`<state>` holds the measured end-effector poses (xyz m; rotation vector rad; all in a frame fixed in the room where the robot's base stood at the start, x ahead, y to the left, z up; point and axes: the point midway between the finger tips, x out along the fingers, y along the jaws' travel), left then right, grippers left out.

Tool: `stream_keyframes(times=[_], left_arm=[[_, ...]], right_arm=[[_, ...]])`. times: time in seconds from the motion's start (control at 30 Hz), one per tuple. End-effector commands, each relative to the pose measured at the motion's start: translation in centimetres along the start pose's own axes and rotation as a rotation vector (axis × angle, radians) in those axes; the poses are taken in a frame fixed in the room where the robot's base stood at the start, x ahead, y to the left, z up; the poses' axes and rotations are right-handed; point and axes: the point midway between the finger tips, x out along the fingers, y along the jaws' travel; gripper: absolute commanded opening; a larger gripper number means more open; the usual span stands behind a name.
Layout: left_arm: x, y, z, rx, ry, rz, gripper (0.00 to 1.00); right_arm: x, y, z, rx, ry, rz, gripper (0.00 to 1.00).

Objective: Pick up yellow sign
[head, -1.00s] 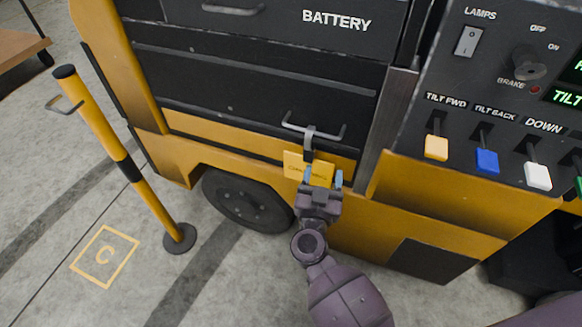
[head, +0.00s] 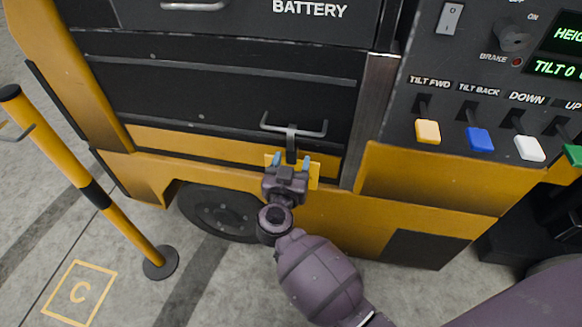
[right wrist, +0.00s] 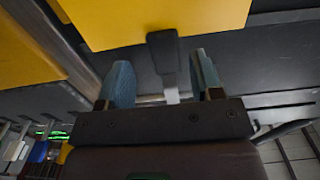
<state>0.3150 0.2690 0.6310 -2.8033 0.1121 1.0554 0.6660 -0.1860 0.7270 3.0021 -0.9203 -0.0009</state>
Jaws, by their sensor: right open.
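The yellow sign (head: 314,172) hangs by a dark strap or hook (head: 291,146) from the metal handle (head: 294,131) of the lower black drawer. My right gripper (head: 291,163) is in front of the sign and hides most of it in the head view. In the right wrist view the sign (right wrist: 160,18) fills the top, and its dark hook (right wrist: 164,58) runs down between my two blue fingertips (right wrist: 163,75). The fingers are open, with a gap on each side of the hook. My left gripper is not in view.
The drawer belongs to a yellow and black truck marked BATTERY. A control panel (head: 490,70) with coloured levers is at the right. A yellow post (head: 120,222) on a round base stands at the left. Clear concrete floor (head: 210,290) lies below.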

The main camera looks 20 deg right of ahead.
Motion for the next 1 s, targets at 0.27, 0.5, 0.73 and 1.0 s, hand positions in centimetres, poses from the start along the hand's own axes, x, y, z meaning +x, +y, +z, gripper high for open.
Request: stream_keyframes(times=[0.27,0.5,0.73,1.0], left_arm=[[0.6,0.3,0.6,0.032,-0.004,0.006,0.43],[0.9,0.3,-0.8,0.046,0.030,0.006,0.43],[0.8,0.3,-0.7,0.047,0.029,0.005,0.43],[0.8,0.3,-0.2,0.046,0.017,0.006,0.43]], right_arm=[[3.2,-0.6,0.4,-0.005,-0.003,-0.001,0.60],[4.8,-0.6,0.0,-0.001,0.000,0.000,0.60],[4.8,-0.6,-0.1,0.000,0.001,0.000,0.53],[4.8,-0.6,-0.1,0.000,0.001,0.000,0.12]])
